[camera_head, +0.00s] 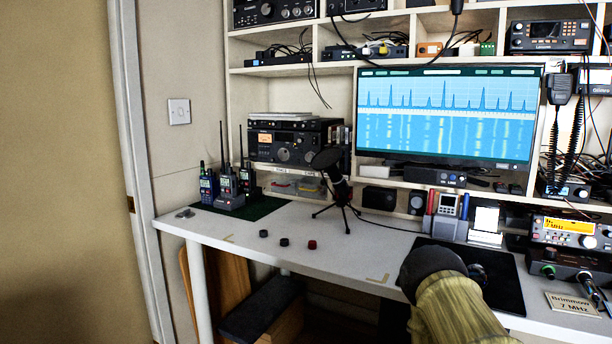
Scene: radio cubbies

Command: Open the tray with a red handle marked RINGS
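Two small clear trays sit side by side in a low cubby under the radio at the left of the shelving. My arm comes up from the bottom right, olive with a dark rounded joint. A dark shape beyond it (480,273) may be my gripper, low over the black mat; its fingers cannot be made out. It is well to the right of the trays.
A microphone on a tripod (337,185) stands just right of the trays. Handheld radios (229,188) stand on a green mat at the left. Three small knobs (284,242) lie on the white desk (245,228). A wide monitor (445,115) fills the middle shelf.

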